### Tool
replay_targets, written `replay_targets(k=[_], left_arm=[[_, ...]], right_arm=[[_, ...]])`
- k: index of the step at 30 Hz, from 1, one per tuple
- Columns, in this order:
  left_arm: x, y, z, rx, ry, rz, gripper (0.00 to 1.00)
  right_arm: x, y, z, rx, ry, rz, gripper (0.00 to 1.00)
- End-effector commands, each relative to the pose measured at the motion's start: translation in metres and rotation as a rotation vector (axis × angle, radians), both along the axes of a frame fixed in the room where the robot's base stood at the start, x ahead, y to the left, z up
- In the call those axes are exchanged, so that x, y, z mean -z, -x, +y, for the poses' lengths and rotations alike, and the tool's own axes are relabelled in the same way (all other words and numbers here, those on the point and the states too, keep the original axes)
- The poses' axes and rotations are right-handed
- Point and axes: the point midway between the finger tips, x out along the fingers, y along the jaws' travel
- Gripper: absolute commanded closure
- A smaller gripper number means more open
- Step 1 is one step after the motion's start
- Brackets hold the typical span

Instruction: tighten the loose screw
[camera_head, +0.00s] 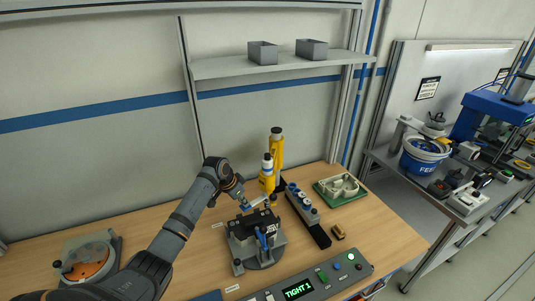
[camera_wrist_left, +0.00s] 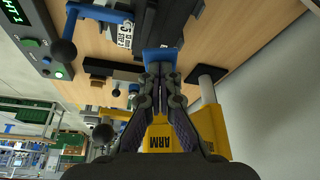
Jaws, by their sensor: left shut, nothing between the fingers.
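My left gripper (camera_head: 247,206) is above the workpiece fixture, with its fingers pointing right and down. In the left wrist view its fingers (camera_wrist_left: 160,85) are shut together with nothing between them. Blue shows at the fingertips. The fixture (camera_head: 259,251) is grey and round-based, with a dark block (camera_head: 252,224) on top and blue handles. A white label shows on the block. A yellow screwdriver tool (camera_head: 268,180) stands just behind the gripper; a yellow body marked ARM (camera_wrist_left: 160,143) shows behind the fingers in the wrist view. I cannot make out the loose screw. My right gripper is out of view.
A control panel (camera_head: 333,277) at the front reads TIGHT 1. A grey rack (camera_head: 302,205), a green tray (camera_head: 341,197) and a small brown block (camera_head: 338,232) lie right of the fixture. A round orange fixture (camera_head: 86,265) is at the left. Free wood lies between.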

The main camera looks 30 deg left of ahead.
Motion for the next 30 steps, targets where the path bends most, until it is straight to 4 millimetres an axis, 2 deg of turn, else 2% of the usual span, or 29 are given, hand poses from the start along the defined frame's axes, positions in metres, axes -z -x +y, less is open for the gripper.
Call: replay_targets(k=[1, 16, 30], left_arm=[[-0.007, 0.0, 0.0, 0.0, 0.0, -0.001, 1.0], [-0.045, -0.001, 0.0, 0.001, 0.0, -0.003, 1.0], [-0.05, -0.001, 0.0, 0.001, 0.0, -0.002, 1.0]], right_arm=[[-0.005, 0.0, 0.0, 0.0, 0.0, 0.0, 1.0], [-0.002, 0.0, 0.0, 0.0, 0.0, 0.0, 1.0], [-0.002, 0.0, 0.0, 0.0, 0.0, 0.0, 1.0]])
